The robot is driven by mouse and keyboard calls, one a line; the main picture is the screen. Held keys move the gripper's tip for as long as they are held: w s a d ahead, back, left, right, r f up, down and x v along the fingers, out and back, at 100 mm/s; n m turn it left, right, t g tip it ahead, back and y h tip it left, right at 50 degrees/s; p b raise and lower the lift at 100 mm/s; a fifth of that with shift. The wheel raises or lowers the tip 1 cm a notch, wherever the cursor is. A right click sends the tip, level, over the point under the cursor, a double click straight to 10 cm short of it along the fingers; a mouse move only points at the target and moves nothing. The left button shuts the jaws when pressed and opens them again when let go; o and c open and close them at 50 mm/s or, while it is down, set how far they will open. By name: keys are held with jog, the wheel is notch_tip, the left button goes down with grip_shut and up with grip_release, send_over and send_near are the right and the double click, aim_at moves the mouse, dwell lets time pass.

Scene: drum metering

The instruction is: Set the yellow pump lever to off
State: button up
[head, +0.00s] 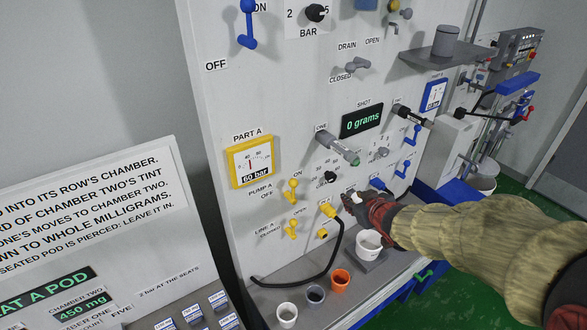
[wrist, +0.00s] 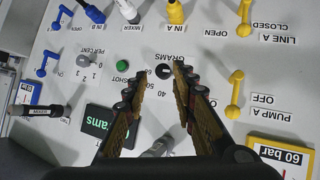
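The yellow pump A lever (head: 292,190) is on the white panel below the yellow-framed gauge, between an ON label above and an OFF label at lower left. It lies roughly upright along the panel; I cannot tell clearly which label it points to. In the wrist view, which is upside down, the lever (wrist: 235,95) stands right of my fingers, beside the OFF label. My gripper (wrist: 155,75) is open and empty, with the panel's black grams knob (wrist: 164,72) showing between its fingertips. In the head view my gripper (head: 352,198) is right of the lever, apart from it.
The similar yellow line A lever (head: 290,229) is just below. A yellow plug (head: 328,209) with a black hose sits close by. White (head: 287,314), dark and orange cups (head: 340,281) stand on the ledge below. The yellow-framed gauge (head: 251,161) is above.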

jog(key=w+a+r+n+y+p, duration=0.1)
jog(key=w+a+n+y+p, duration=0.2)
jog(key=a+p, duration=0.4)
jog(key=g+y+p, duration=0.2)
jog(key=y+p, duration=0.2)
send_near(294, 191)
jog(key=x, duration=0.3)
jog(key=shift+n+y, duration=0.3)
jog(key=b+x, duration=0.3)
jog(key=x, duration=0.4)
jog(key=shift+w+f, duration=0.25)
jog(key=shift+w, duration=0.1)
jog(key=shift+c, duration=0.6)
jog(key=c, duration=0.5)
grip_shut()
jog(key=shift+r, duration=0.1)
